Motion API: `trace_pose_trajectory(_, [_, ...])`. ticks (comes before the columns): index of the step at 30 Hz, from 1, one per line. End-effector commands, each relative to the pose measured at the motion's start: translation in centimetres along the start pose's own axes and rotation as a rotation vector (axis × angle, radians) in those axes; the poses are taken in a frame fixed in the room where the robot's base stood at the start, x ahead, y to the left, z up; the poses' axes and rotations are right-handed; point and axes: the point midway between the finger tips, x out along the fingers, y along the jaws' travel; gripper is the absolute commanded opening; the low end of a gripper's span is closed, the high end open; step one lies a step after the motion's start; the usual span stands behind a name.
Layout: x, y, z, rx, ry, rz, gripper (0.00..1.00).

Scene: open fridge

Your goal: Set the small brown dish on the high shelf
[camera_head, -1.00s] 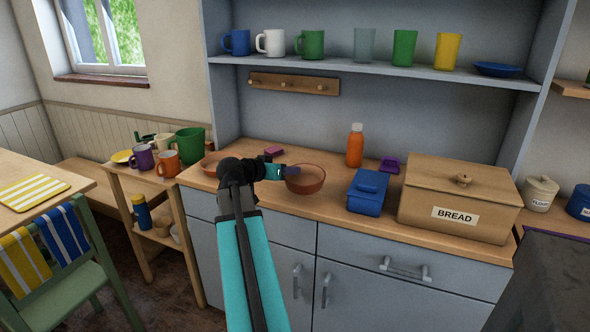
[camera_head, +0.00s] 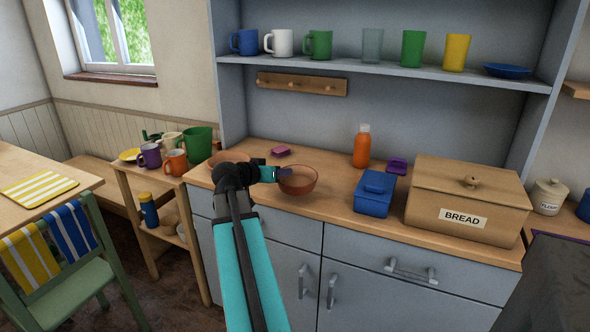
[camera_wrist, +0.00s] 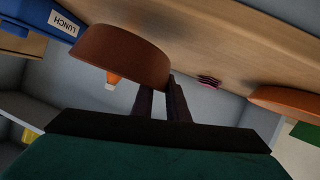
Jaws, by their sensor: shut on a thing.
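A small brown dish (camera_head: 298,181), a round bowl, shows over the counter in the head view. My gripper (camera_head: 283,173) comes from its left and is shut on its near-left rim. In the wrist view, which is upside down, the brown dish (camera_wrist: 120,55) is at the upper left, with its edge between my gripper's dark fingers (camera_wrist: 165,85). I cannot tell how far the dish is above the counter. The high shelf (camera_head: 385,69) runs above the counter at the back.
The shelf holds several mugs and cups and a blue dish (camera_head: 507,71). Another brown dish (camera_head: 225,158) lies on the counter at left, partly behind my arm. An orange bottle (camera_head: 361,148), a blue box (camera_head: 375,192) and a bread box (camera_head: 465,205) stand to the right.

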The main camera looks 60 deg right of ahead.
Motion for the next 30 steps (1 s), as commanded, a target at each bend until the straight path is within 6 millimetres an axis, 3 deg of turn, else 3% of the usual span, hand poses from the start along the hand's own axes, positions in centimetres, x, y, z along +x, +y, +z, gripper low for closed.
trace_pose_trajectory(8, [-6.3, -9.1, 1.8, -0.098, 0.062, -0.237, 0.00])
trace_pose_trajectory(15, [-13.1, -16.6, 3.5, -0.188, 0.118, -0.455, 0.00])
trace_pose_trajectory(24, [-23.1, -24.2, 6.0, -0.298, 0.187, -0.722, 0.00])
trace_pose_trajectory(30, [-30.5, -28.2, 7.8, -0.370, 0.233, -0.896, 0.00])
